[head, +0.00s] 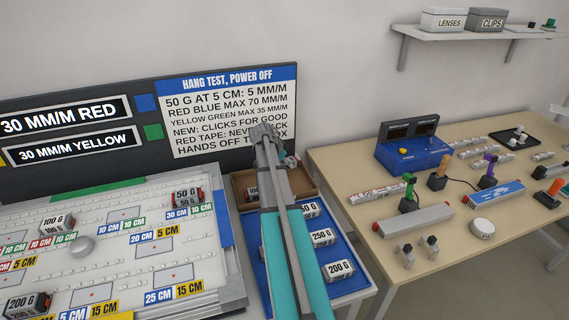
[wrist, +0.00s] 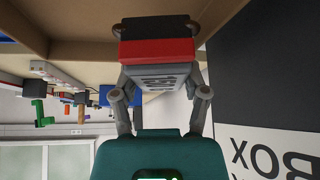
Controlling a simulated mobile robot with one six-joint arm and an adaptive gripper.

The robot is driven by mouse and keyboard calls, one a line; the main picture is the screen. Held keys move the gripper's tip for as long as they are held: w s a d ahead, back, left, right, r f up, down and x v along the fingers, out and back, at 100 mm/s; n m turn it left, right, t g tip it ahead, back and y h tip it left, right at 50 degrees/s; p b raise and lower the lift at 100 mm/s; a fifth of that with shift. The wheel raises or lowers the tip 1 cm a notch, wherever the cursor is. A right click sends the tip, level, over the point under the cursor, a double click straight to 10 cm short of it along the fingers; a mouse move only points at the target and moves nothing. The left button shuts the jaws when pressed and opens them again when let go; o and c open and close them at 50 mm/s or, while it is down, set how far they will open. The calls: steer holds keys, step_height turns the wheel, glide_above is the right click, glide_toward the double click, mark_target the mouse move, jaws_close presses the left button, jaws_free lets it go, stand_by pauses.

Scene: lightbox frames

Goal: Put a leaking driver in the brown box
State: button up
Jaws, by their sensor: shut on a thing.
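My gripper (wrist: 164,92) is shut on a grey block (wrist: 160,72) with a red band, a black end and blurred lettering. In the wrist view the block is close to brown walls (wrist: 222,14), with its black end toward the top of the picture. In the head view my arm reaches over the brown box (head: 309,187), and the wrist hides much of it. Whether the held block touches the box floor, I cannot tell.
A blue tray (head: 350,253) with several gram-marked blocks is in front of the box. A board (head: 140,290) with more blocks stands at left. The dark sign panel (head: 290,85) rises behind. A wooden table (head: 440,270) with tools is at right.

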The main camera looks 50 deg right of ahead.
steer(key=shift+f+b, duration=0.7)
steer(key=shift+f, duration=0.35)
steer(key=o, duration=1.3)
steer(key=shift+s, duration=0.1)
